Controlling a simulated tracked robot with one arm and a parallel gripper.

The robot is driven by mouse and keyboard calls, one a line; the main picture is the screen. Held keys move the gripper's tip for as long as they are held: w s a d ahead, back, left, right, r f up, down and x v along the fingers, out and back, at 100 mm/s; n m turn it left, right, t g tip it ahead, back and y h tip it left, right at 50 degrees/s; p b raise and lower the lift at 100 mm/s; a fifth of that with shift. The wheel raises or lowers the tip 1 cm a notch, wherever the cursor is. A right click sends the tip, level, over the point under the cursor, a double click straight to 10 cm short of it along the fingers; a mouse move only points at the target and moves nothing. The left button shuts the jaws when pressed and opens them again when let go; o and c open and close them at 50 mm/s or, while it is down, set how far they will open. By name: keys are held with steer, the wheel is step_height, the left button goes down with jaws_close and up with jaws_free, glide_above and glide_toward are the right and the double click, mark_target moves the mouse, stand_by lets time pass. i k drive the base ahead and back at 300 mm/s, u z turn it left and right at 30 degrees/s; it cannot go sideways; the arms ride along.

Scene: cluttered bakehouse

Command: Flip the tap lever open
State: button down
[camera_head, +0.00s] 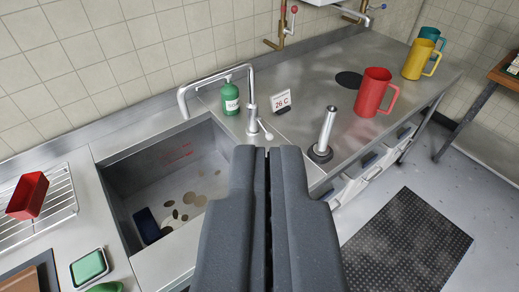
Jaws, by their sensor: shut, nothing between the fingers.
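A chrome tap (251,104) stands behind the steel sink (119,205), on the right side of the basin, with its spout bent over to the left. Its short lever (266,130) has a pale round end and sticks out low at the right of the tap body. My gripper (268,150) is shut and empty, with its two dark fingers together. Its tips appear just below the tap base and lever in the picture. I cannot tell how far apart they are in depth, and I see no contact.
A green soap bottle (230,97), a "26 C" sign (281,101) and an upright metal cylinder (325,132) stand near the tap. Red (374,92), yellow (421,59) and teal (432,36) jugs are farther right. Brass pipes (284,24) are on the wall. A dark mat (405,246) lies on the floor.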

mark_target(269, 135)
steer(key=z, duration=0.15)
steer(key=i, duration=1.15)
steer(key=u, duration=0.2)
